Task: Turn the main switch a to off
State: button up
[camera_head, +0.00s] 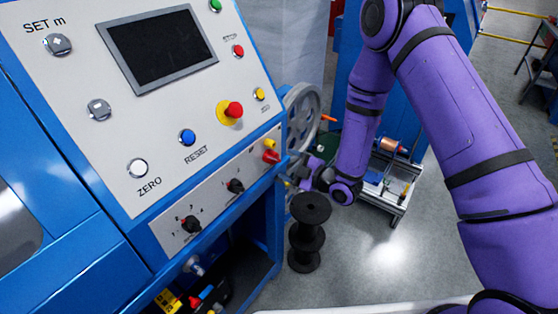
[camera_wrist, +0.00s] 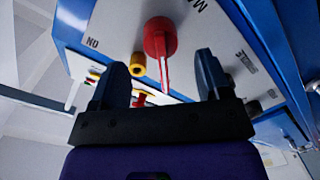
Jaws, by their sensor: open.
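The main switch (camera_wrist: 161,40) is a red round knob with a narrow handle on the panel's grey lower strip. In the wrist view it sits top centre, its handle pointing down between the fingers. It also shows in the head view (camera_head: 271,157) at the right end of the strip. My gripper (camera_wrist: 162,78) is open, with one dark finger on each side of the handle. I cannot tell whether either finger touches it. In the head view my gripper (camera_head: 302,179) is small and partly hidden beside the panel edge.
A yellow knob (camera_wrist: 138,64) sits close beside the switch. Two black knobs, one of them here (camera_head: 190,224), are on the same strip. A grey handwheel (camera_head: 304,112) is right of the panel, and a black spool (camera_head: 309,230) stands below my gripper.

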jog(key=shift+v, duration=2.7)
jog(key=w+d+r+m+h, duration=0.25)
jog(key=d+r+h, duration=0.2)
jog(key=r, duration=0.45)
jog(key=w+d+r+m+h, duration=0.2)
jog(key=d+r+m+h, duration=0.3)
jog(key=r, duration=0.5)
jog(key=s+d+r+m+g+h, duration=0.1)
jog(key=s+d+r+m+h, duration=0.35)
jog(key=s+d+r, duration=0.45)
jog(key=s+d+r+m+g, duration=0.1)
jog(key=s+r+m, duration=0.3)
jog(key=s, duration=0.7)
jog(key=s+d+r+m+g, duration=0.1)
jog(key=s+r+m+g, duration=0.2)
jog(key=s, duration=0.9)
jog(key=shift+s+r+m, duration=0.35)
jog(key=shift+r+m, duration=0.3)
jog(key=shift+m, duration=0.05)
